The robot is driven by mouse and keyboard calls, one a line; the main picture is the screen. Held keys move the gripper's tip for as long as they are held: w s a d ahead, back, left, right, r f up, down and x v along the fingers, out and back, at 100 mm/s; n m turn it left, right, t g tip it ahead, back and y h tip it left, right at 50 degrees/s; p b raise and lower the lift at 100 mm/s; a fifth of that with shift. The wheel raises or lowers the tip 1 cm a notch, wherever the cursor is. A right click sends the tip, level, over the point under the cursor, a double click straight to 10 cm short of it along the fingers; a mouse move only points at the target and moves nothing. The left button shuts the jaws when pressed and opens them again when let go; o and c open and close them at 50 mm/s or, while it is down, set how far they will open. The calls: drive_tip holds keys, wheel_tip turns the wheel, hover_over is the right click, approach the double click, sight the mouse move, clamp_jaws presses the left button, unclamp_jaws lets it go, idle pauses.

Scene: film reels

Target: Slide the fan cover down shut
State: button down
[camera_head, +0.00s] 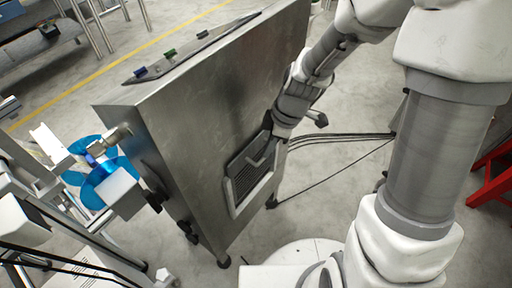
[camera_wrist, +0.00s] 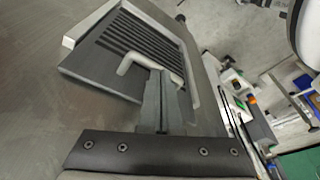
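The fan cover (camera_wrist: 105,82) is a dark, smooth panel with a pale bent bar handle (camera_wrist: 135,60). It sits in a light frame on the metal cabinet's side and also shows in the head view (camera_head: 240,161). It covers the upper part of the opening; dark slats (camera_wrist: 150,36) show below it, and also in the head view (camera_head: 248,182). My gripper (camera_wrist: 162,78) is at the handle, its two dark fingers close together with no clear gap. The fingertips overlap the handle in the wrist view; whether they touch it is unclear. The arm hides part of the frame in the head view.
The metal cabinet (camera_head: 195,95) stands on the grey floor. Black cables (camera_head: 335,137) run to its right. A blue-bladed part (camera_head: 98,185) and equipment are at left. A red stand (camera_head: 492,172) is at far right. Open floor lies behind the cabinet.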

drive_tip(key=shift+f+b, duration=3.05)
drive_tip(key=shift+f, duration=0.45)
drive_tip(key=a+p+v, duration=0.1)
drive_tip(key=p+v, duration=0.5)
drive_tip(key=v, duration=0.3)
drive_tip(key=shift+r+p, duration=0.25)
drive_tip(key=shift+p, duration=0.1)
drive_tip(key=s+d+r+m+t+h, duration=0.1)
drive_tip(key=s+d+r+m+t, duration=0.15)
drive_tip(key=s+r+m, duration=0.35)
drive_tip(key=s+d+r+m+t+h, duration=0.1)
drive_tip(key=s+d+r+m, duration=0.15)
drive_tip(key=r+m, duration=0.35)
drive_tip(key=s+d+r+m+t+h, duration=0.1)
drive_tip(key=s+d+r+m+t, duration=0.2)
drive_tip(key=r, duration=0.5)
wheel_tip(320, 180, up, 14)
drive_tip(key=d+m+g+p, duration=0.1)
drive_tip(key=p, duration=1.2)
drive_tip(key=shift+s, duration=0.3)
